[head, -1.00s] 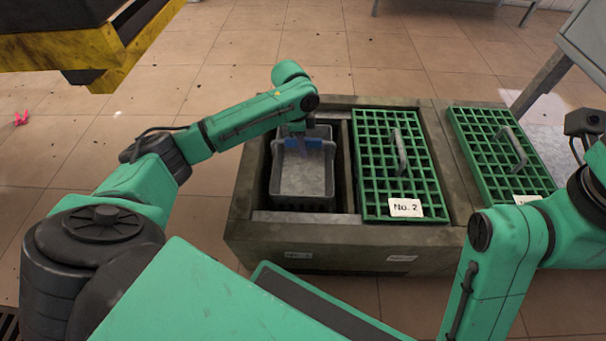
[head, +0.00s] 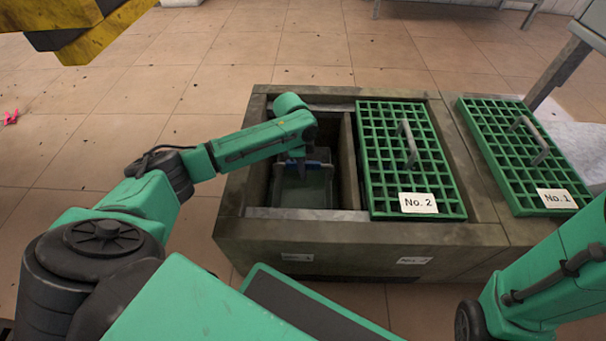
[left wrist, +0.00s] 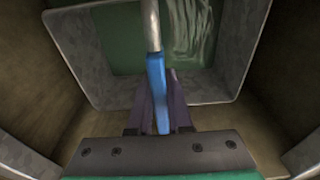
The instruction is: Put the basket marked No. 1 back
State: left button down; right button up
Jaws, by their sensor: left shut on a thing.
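The grey basket (head: 300,190) is down inside the open left compartment of the stone block, darker and partly hidden by my left arm. In the left wrist view, the basket (left wrist: 82,62) has a metal handle with a blue grip (left wrist: 156,85). My left gripper (left wrist: 158,120) is shut on that grip. A green surface with pale wavy streaks shows inside the basket. A worn label (head: 297,257) is on the block's front below this compartment. Whether the basket touches the bottom is hidden. My right gripper is out of view.
A green grate marked No. 2 (head: 405,150) covers the adjoining compartment. Another green grate marked No. 1 (head: 520,150) lies to its right. Stone walls (head: 235,190) closely surround the basket. A yellow and black structure (head: 95,30) is at upper left; tiled floor lies behind.

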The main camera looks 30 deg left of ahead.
pick_arm(q)
jog(key=c, duration=0.8)
grip_release()
jog(key=shift+f, duration=0.1)
jog(key=shift+c, duration=0.2)
